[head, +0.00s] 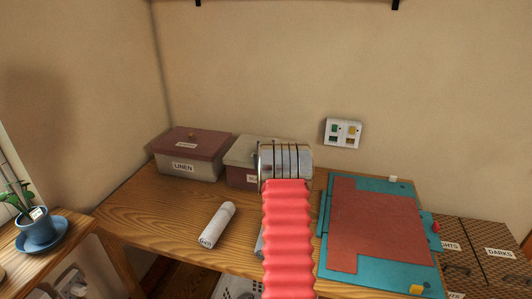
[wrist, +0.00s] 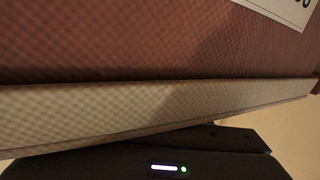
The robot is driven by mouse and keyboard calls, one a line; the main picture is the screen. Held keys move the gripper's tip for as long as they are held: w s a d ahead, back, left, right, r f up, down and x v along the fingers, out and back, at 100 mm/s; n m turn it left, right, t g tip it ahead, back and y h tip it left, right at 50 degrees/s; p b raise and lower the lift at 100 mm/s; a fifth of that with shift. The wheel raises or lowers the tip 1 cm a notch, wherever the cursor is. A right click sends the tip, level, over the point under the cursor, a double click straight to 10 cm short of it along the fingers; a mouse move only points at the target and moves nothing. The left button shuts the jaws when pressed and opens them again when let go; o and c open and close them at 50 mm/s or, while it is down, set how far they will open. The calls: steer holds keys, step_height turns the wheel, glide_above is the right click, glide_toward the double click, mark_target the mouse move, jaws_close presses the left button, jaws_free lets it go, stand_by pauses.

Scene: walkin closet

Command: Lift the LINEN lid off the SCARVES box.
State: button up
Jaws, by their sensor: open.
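The SCARVES box (head: 236,178) has a mauve body and stands on the wooden counter. Its pale grey lid (head: 241,151) is on it; my arm covers their right side. In the wrist view the mauve box wall (wrist: 120,40) fills the top, with part of a white label at the upper right. The pale lid rim (wrist: 110,112) crosses below it. My dark gripper (wrist: 165,152) is at the bottom of the wrist view, close to the rim. It is open; whether it touches the lid cannot be told. In the head view it is hidden behind my arm.
The grey box labelled LINEN (head: 189,170), with a mauve lid (head: 190,141), stands left of the SCARVES box. A white cylinder (head: 217,224) lies in front. A teal board (head: 326,240) with a red panel lies to the right. A potted plant (head: 37,228) is far left.

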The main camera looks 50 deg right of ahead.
steer(key=shift+w+d, duration=0.45)
steer(key=shift+w, duration=0.05)
jaws_close()
stand_by(0.6)
